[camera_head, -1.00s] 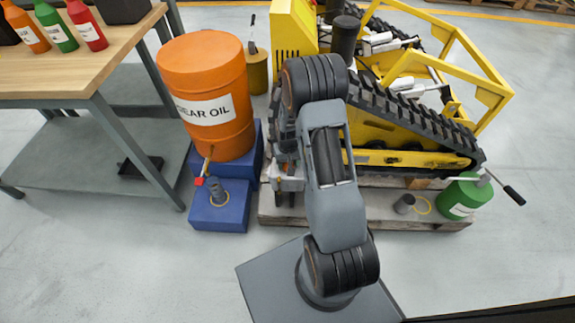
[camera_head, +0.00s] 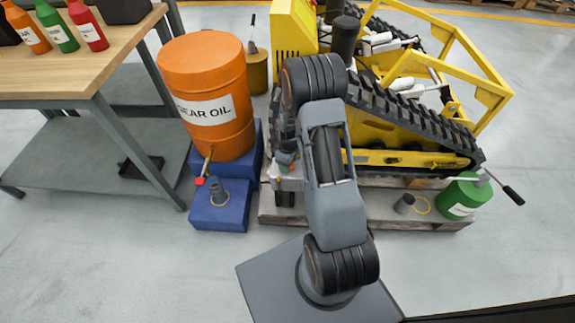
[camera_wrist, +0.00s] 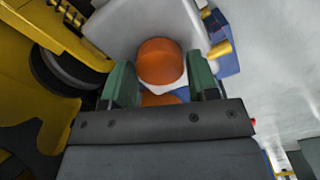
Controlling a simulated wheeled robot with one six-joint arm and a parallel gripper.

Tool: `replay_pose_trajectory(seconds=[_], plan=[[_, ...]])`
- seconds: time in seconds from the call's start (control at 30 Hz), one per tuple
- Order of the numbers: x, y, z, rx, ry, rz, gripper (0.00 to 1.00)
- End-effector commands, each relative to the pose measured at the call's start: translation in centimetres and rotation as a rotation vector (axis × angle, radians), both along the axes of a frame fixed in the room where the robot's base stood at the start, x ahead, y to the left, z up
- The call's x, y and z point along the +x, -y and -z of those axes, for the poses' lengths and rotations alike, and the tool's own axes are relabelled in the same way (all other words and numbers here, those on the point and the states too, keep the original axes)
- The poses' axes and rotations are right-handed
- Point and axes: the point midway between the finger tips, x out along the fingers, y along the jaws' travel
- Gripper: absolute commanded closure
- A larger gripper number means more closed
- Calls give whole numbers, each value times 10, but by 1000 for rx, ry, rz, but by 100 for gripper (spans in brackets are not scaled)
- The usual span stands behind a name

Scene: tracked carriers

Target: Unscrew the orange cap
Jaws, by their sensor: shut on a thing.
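The orange cap (camera_wrist: 160,60) is a short round cylinder seen at the top middle of the wrist view. It stands in front of a pale grey-white body (camera_wrist: 112,30). My gripper (camera_wrist: 161,78) has one green finger on each side of the cap and is shut on it. A second patch of orange shows below the cap, close to the palm; I cannot tell what it belongs to. In the head view my gripper (camera_head: 286,148) is small and partly hidden by my arm, at the left end of the tracked carrier, and the cap is hard to make out.
The yellow tracked carrier (camera_head: 400,158) stands on a wooden pallet (camera_head: 340,207). An orange gear oil drum (camera_head: 205,70) sits on blue blocks (camera_head: 218,215) to the left. A green can (camera_head: 462,196) stands at the pallet's right end. A workbench (camera_head: 100,75) with bottles is far left.

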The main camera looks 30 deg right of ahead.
Motion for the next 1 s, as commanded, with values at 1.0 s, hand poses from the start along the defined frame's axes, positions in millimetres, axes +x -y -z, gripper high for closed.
replay_pose_trajectory(seconds=[1.0], plan=[[2, 1, 0, -4, 5, -842, 63]])
